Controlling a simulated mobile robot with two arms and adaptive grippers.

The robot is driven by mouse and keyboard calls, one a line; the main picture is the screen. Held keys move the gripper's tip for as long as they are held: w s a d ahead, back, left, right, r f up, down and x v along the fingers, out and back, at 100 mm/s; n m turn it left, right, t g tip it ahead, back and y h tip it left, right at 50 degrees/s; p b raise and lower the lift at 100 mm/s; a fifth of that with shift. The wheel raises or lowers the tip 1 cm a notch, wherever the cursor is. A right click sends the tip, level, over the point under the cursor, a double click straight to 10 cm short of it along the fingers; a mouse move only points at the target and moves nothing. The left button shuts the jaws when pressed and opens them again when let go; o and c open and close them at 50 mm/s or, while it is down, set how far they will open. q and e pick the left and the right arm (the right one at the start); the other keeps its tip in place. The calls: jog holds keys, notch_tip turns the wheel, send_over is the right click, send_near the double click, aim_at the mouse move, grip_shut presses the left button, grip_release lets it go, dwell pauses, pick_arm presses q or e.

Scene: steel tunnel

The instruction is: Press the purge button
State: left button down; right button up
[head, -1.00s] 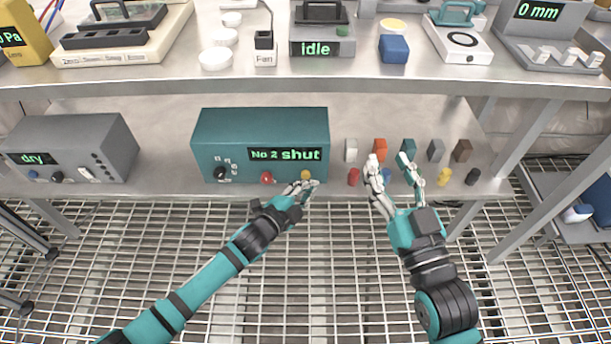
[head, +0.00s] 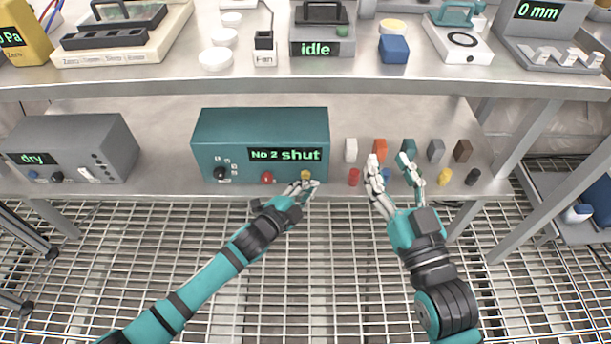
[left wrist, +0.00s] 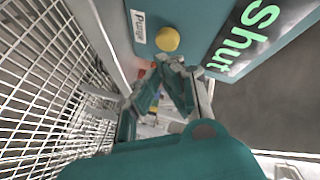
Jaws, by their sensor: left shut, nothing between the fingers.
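A teal box (head: 262,130) on the lower shelf has a display reading "No 2 shut", a black knob (head: 219,173), a red button (head: 266,178) and a yellow button (head: 306,175). In the left wrist view the yellow button (left wrist: 167,39) sits beside a label reading "Purge". My left gripper (head: 304,188) is shut and empty, with its fingertips close to the yellow button in the head view. In the left wrist view its fingertips (left wrist: 172,66) show just below the button; I cannot tell whether they touch it. My right gripper (head: 391,166) is open and empty by the small blocks.
Small coloured blocks and cylinders (head: 354,177) stand on the shelf right of the teal box. A grey box (head: 72,148) reading "dry" stands to its left. The upper shelf (head: 200,82) overhangs with several devices. The grating floor in front is open.

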pick_arm(q)
jog(key=shift+w, duration=0.2)
jog(key=shift+w, duration=0.25)
pick_arm(e)
jog(key=shift+f, duration=0.25)
pick_arm(q)
jog(key=shift+w, duration=0.4)
pick_arm(e)
jog(key=shift+r, duration=0.1)
dwell(0.4)
pick_arm(q)
jog(key=shift+s, duration=0.1)
jog(key=shift+s+p, duration=0.5)
jog(key=shift+s, duration=0.25)
pick_arm(e)
jog(key=shift+d+f+g+h, duration=0.25)
jog(key=shift+f+g, duration=0.4)
jog(key=shift+f, duration=0.35)
jog(key=shift+d+f+g+h, duration=0.1)
jog(key=shift+f+g+h, duration=0.15)
jog(key=shift+f+g, duration=0.6)
jog(key=shift+f, duration=0.15)
